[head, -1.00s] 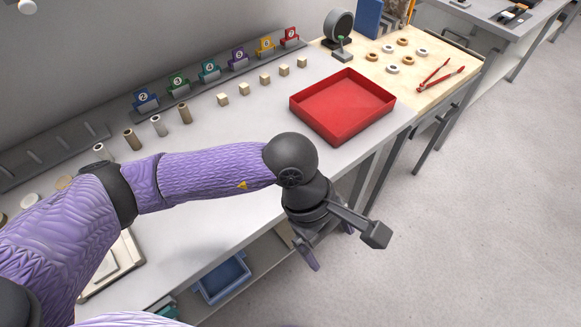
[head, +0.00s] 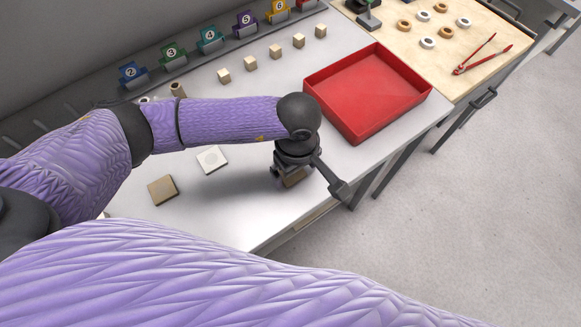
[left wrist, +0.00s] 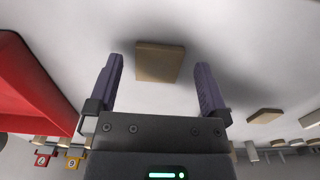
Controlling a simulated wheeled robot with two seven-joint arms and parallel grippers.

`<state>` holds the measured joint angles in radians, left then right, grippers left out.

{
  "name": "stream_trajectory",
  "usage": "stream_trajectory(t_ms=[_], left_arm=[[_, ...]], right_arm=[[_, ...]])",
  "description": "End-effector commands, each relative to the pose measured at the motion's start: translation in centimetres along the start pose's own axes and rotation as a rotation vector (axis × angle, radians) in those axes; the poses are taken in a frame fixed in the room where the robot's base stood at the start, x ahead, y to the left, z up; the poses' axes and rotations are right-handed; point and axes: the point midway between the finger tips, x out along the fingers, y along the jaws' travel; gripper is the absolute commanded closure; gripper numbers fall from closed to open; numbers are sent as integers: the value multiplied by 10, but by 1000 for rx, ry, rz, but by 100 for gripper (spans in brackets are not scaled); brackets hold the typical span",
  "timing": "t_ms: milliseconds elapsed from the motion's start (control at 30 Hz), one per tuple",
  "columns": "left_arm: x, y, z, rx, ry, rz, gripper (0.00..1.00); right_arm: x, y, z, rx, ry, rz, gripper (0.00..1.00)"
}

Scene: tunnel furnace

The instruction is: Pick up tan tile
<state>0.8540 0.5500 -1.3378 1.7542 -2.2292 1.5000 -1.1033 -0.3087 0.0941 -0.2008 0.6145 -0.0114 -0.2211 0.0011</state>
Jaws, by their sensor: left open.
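A tan tile (head: 296,178) lies on the grey table under my left gripper (head: 289,176), which partly hides it in the head view. In the left wrist view this tan tile (left wrist: 160,62) appears between the two fingers of my left gripper (left wrist: 160,68), with clear space on both sides. My left gripper is open and empty, pointing down close above the table. A second tan tile (head: 162,190) lies farther left on the table; a tan tile also shows at the right of the left wrist view (left wrist: 264,116). My right gripper is not in view.
A white tile (head: 212,159) lies right of the second tan tile. A red tray (head: 372,112) stands right of my left gripper. Small wooden cubes (head: 250,64) and numbered holders (head: 210,38) line the back. The table's front edge is close to the gripper.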

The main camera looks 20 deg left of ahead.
Motion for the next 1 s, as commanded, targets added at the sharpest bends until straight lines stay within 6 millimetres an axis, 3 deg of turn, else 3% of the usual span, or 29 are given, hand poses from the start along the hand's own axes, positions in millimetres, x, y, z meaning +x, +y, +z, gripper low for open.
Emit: stream_trajectory(t_ms=[100, 333, 733, 1000], left_arm=[[18, 0, 1, 0, -2, -1, 0], [19, 0, 1, 0, -1, 0, 0], [18, 0, 1, 0, -2, 0, 85], [10, 1, 1, 1, -2, 3, 86]], right_arm=[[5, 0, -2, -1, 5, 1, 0], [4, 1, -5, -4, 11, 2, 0], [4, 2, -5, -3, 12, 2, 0], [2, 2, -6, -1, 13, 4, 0]])
